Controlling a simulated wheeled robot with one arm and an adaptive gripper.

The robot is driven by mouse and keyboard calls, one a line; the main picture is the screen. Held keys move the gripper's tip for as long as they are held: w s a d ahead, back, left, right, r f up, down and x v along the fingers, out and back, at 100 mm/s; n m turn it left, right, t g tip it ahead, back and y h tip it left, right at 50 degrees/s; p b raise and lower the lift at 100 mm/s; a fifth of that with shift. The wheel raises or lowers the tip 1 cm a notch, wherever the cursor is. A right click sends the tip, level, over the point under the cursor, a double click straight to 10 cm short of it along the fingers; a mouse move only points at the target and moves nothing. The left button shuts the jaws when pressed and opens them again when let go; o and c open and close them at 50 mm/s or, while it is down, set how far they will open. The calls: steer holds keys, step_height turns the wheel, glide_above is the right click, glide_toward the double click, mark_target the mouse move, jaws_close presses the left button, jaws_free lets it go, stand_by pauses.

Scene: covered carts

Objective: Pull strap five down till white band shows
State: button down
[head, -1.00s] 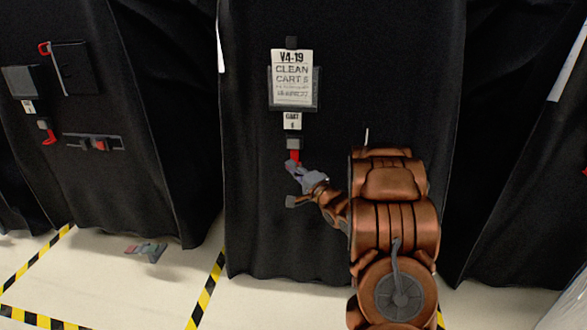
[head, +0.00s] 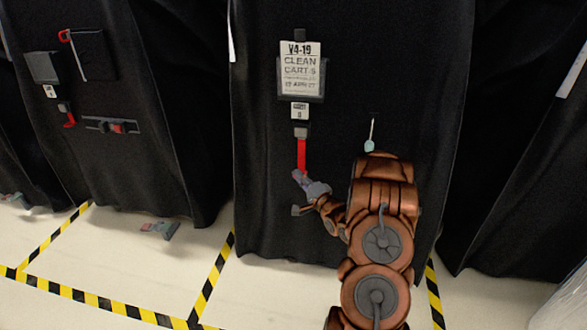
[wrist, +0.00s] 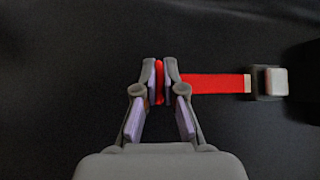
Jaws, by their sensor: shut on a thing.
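The red strap (head: 301,155) hangs from a grey buckle (head: 301,130) on the black cover under the sign reading V4-19 CLEAN CART (head: 301,70). My gripper (head: 298,181) is shut on the strap's lower end, well below the buckle. In the wrist view the strap (wrist: 210,87) runs straight and taut from the buckle (wrist: 270,83) to my gripper (wrist: 166,80), whose pads pinch its red end. A narrow pale band (wrist: 248,84) shows on the strap right beside the buckle.
A small label (head: 300,111) sits above the buckle. A slim teal-ended item (head: 370,145) hangs right of the strap, close to my arm. Another covered cart (head: 150,80) with its own red strap (head: 69,118) stands left. Yellow-black floor tape (head: 212,275) runs between carts.

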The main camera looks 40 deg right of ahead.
steer(key=shift+f, duration=0.95)
steer(key=c, duration=1.2)
jaws_free()
steer(key=shift+c, duration=0.2)
steer(key=s+a+f, duration=0.1)
steer(key=s, duration=1)
steer(key=shift+s+f, duration=0.3)
steer(key=shift+s, duration=0.05)
